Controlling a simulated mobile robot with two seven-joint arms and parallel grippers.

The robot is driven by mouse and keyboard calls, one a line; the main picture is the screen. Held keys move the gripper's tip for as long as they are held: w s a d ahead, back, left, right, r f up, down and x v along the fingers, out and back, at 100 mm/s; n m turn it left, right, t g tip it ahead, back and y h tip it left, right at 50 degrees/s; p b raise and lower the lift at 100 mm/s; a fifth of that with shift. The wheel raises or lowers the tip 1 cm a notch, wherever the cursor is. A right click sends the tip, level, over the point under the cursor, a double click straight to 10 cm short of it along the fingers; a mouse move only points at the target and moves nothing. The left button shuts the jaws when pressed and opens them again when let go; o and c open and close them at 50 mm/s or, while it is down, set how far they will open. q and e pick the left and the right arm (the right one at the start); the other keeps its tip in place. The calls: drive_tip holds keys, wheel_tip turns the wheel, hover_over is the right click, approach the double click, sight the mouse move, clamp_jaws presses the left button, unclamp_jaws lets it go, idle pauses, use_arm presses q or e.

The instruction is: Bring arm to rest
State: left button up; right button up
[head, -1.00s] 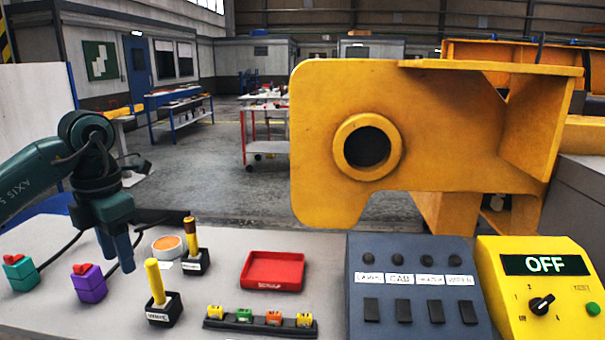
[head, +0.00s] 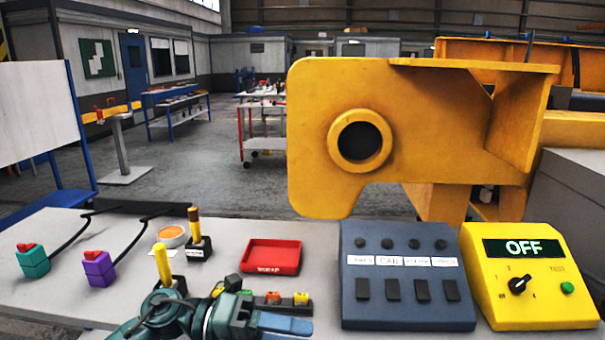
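My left gripper (head: 285,324) is low at the front edge of the table (head: 330,232), its fingers pointing right. The fingers look close together, but I cannot tell whether they are open or shut. Nothing shows between them. The arm covers the base of the front yellow-handled tool (head: 165,266) and part of the dark rack of small coloured blocks (head: 273,298). My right gripper is not in view.
A red tray (head: 271,257), a blue switch panel (head: 405,312) and a yellow control box reading OFF (head: 530,312) stand on the table. Teal (head: 33,264) and purple (head: 99,270) corded blocks sit left. A large yellow casting (head: 430,130) stands behind.

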use_arm(q)
drive_tip(key=w+a+f+n+t+y, duration=0.1)
drive_tip(key=a+f+n+t+y, duration=0.25)
drive_tip(key=n+t, duration=0.8)
drive_tip(key=w+a+f+n+t+y, duration=0.15)
drive_tip(key=f+n+t, duration=0.5)
drive_tip(key=n, duration=0.85)
drive_tip(key=s+a+f+n+g+y, duration=0.2)
drive_tip(key=s+a+f+n+y, duration=0.2)
drive_tip(key=s+f, duration=0.3)
drive_tip(key=s+a+f+n+g+y, duration=0.3)
drive_tip(key=s+f+n, duration=0.4)
drive_tip(key=f, duration=0.3)
drive_tip(key=shift+a+y+p, duration=0.3)
drive_tip(key=shift+a+y, duration=0.15)
drive_tip(key=shift+y, duration=0.45)
